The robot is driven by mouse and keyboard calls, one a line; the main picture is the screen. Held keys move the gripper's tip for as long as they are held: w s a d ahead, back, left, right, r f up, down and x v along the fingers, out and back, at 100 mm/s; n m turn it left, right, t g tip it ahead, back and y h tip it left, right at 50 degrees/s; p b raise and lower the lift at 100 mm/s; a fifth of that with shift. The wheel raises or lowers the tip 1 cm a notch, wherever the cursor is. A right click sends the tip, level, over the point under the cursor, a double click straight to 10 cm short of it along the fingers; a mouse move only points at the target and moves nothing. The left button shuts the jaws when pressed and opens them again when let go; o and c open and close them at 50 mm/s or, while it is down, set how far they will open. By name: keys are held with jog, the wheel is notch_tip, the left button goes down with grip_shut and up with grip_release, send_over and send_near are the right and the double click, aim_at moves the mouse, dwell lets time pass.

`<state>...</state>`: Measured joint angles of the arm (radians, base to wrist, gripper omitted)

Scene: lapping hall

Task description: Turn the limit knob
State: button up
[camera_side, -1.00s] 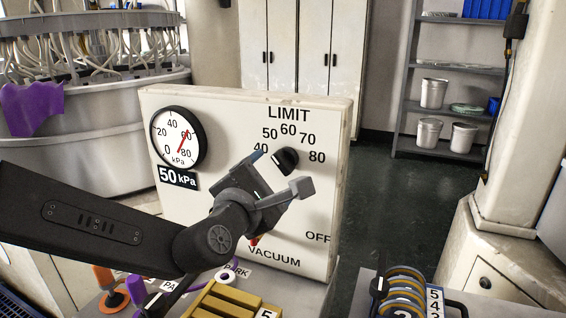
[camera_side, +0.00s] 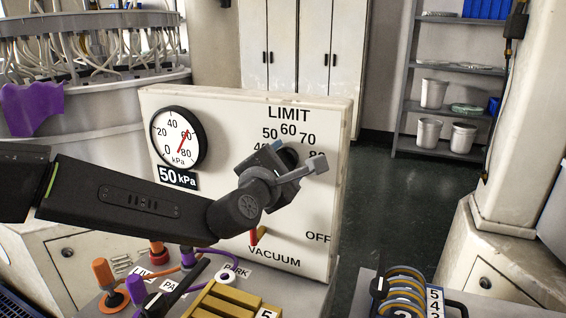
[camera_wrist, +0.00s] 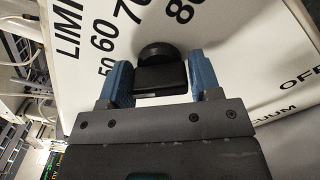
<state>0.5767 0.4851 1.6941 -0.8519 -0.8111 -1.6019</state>
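The black limit knob (camera_wrist: 162,74) sits on the white panel (camera_side: 225,115) below the LIMIT scale of 50, 60, 70 and 80. In the side view my gripper mostly hides it, so its pointer setting cannot be read. My gripper (camera_side: 288,156) is at the knob. In the wrist view its blue fingers (camera_wrist: 160,76) stand apart, one on each side of the knob. The fingers are very close to the knob's sides, and firm contact cannot be made out.
A round gauge (camera_side: 178,138) and a 50 kPa display (camera_side: 178,177) are left on the panel. A red vacuum lever (camera_side: 255,236) is below my gripper. Orange and purple plugs (camera_side: 104,273), a yellow ribbed block (camera_side: 228,302) and ringed discs (camera_side: 405,290) stand in front.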

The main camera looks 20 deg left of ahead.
jog(key=c, duration=0.6)
jog(key=shift+o, duration=0.2)
jog(key=shift+m, duration=0.4)
jog(key=m, duration=0.2)
jog(key=shift+m, duration=0.4)
jog(key=m, duration=0.4)
jog(key=shift+m, duration=0.3)
jog(key=m, duration=0.3)
jog(key=shift+m, duration=2.2)
